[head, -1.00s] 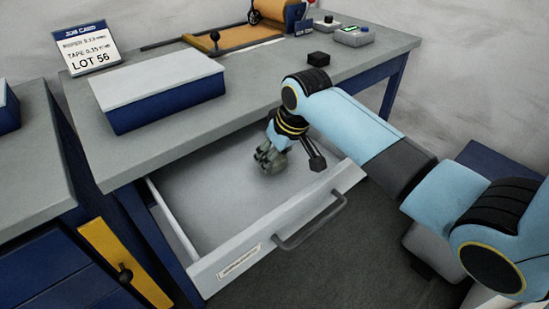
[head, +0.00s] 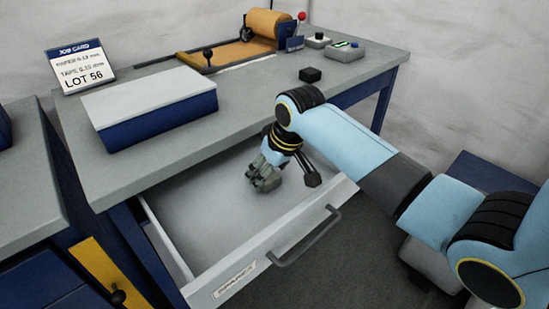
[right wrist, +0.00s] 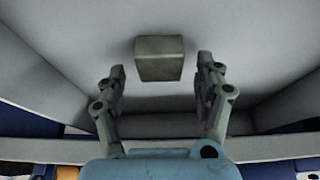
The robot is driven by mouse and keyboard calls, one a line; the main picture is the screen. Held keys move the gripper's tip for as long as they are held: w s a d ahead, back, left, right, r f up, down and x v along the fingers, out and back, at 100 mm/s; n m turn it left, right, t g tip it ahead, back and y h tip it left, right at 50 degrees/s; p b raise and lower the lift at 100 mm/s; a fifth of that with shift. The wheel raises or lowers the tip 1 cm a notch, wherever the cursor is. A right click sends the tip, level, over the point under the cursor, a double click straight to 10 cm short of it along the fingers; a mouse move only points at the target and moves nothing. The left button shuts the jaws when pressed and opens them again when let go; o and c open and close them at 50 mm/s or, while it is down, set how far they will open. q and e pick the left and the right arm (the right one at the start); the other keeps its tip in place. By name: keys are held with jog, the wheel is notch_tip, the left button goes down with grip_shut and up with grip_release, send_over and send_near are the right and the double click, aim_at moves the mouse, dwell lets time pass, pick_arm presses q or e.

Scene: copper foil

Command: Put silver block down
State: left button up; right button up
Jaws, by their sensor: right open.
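The silver block (right wrist: 160,58) is a small dull grey-green block inside the open drawer (head: 205,215). In the right wrist view it sits just beyond and between my right gripper's fingertips (right wrist: 160,72), with a gap on each side. My right gripper (head: 262,182) is open and points down into the drawer in the head view. In that view the block cannot be told apart from the fingers. My left gripper is not in view.
The drawer front with its handle (head: 305,240) is pulled out below the bench (head: 170,160). On the bench are a blue box with a pale lid (head: 150,98), a job card (head: 82,68), a black block (head: 310,75) and an orange roll (head: 268,24). The drawer's left part is clear.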

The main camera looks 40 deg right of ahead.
jog(key=p+v, duration=0.2)
jog(key=v, duration=0.9)
jog(key=shift+s, duration=0.1)
